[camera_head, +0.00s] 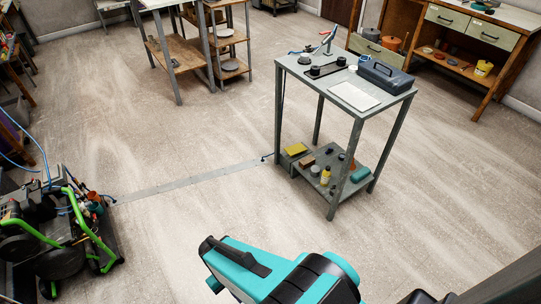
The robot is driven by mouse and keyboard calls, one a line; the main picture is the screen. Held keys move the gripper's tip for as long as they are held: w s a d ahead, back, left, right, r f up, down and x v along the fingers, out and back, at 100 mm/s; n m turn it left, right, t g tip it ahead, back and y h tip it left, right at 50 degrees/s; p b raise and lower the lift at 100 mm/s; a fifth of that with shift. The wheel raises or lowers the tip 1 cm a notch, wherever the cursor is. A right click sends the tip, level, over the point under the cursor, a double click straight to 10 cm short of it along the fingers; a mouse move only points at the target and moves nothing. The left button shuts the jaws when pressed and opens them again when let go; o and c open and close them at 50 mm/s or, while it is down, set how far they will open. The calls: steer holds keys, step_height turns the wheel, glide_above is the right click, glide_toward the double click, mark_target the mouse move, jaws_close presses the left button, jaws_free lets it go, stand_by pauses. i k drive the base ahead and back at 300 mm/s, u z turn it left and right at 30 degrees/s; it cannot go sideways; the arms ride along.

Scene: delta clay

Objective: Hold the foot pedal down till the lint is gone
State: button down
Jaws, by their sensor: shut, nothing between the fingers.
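I cannot make out a foot pedal or any lint for certain. A small dark item (264,157) lies on the floor by the left leg of the grey metal table (393,100), too small to identify. On the tabletop are a stand with a red-tipped lever (328,41), a dark plate (326,70) with black round pieces, and a pale flat sheet (354,96). My teal and black arm reaches in from the bottom right, well short of the table. Its fingertips do not show.
A green-framed machine (85,230) with blue hoses stands at left. A flat grey strip (190,182) crosses the floor towards the table. A dark toolbox (385,76) sits on the tabletop. Wooden shelving (172,62) and a drawer bench (455,60) stand behind. Floor in front is clear.

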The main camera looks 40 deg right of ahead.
mark_target(293, 150)
steer(key=z, duration=0.3)
steer(key=i, duration=1.55)
steer(key=k, duration=0.9)
steer(key=z, duration=0.55)
steer(key=i, duration=0.1)
steer(key=u, duration=0.5)
